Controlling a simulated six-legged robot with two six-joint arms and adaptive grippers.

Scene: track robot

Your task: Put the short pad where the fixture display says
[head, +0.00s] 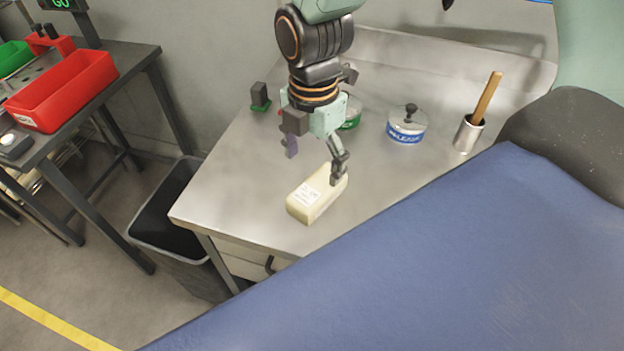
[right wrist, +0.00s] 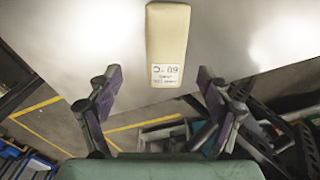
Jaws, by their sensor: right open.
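A cream pad (head: 304,209) with a white label lies on the metal table (head: 235,185), near its front-left corner. My right gripper (head: 314,162) is open at the pad's far end; one finger overlaps the pad in the head view. In the right wrist view the pad (right wrist: 166,38) lies between and beyond the open fingertips (right wrist: 158,80), its label facing up; contact cannot be told. A display (head: 62,4) at the top left shows green characters like "GO", cut by the frame edge. My left gripper is not in view.
A red bin (head: 62,91) and green bin (head: 12,57) stand on a side bench at left. A dark waste bin (head: 165,215) stands below the table's left edge. A blue-banded round container (head: 407,127) and a metal cup (head: 467,134) with wooden handle stand behind the pad.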

